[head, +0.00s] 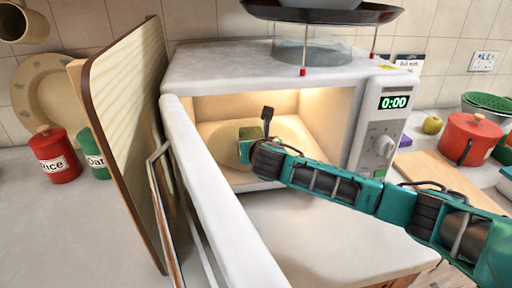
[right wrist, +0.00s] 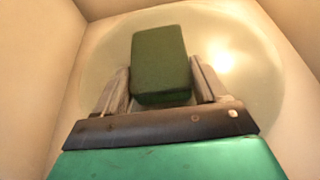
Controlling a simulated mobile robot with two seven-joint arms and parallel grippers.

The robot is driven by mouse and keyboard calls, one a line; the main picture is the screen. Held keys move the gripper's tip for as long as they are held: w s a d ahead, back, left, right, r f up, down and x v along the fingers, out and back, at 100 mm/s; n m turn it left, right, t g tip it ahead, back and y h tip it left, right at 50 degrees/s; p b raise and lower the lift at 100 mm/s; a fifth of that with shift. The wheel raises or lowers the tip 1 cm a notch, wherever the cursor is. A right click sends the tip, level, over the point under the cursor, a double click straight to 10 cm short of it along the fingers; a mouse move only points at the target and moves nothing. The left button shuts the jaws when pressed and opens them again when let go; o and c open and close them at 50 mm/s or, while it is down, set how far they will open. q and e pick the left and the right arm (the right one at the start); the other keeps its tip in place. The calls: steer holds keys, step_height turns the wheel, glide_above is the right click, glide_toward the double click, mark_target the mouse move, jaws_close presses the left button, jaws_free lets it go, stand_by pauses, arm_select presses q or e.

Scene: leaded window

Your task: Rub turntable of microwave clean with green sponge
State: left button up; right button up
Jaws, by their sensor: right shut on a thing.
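The white microwave (head: 345,75) stands on the counter with its door (head: 225,195) swung open toward me and its inside lit. The round pale turntable (head: 222,142) lies on the cavity floor; it also shows in the right wrist view (right wrist: 103,78). My right gripper (head: 256,142) is inside the cavity. It is shut on the green sponge (right wrist: 159,60), which sits between its two fingers over the turntable. In the head view the sponge (head: 247,132) is partly hidden by my gripper. I cannot tell whether the sponge touches the turntable. My left gripper is not in view.
A wooden board (head: 125,130) stands upright left of the door. Red (head: 55,158) and green (head: 97,160) canisters are behind it. A dark tray (head: 320,12) on a stand is above the microwave. A wooden chopping board (head: 440,172) and red pot (head: 472,138) are at right.

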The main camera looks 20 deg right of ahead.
steer(key=shift+w, duration=0.1)
steer(key=shift+s+a, duration=0.2)
steer(key=shift+s, duration=0.7)
steer(key=shift+s+a, duration=0.2)
steer(key=shift+s, duration=0.7)
steer(key=shift+s+a+f, duration=0.15)
steer(key=shift+s+a, duration=0.1)
steer(key=shift+s, duration=0.65)
steer(key=shift+s+a+f, duration=0.1)
steer(key=shift+s+a, duration=0.15)
steer(key=shift+s, duration=0.65)
steer(key=shift+r, duration=0.1)
steer(key=shift+r, duration=3.05)
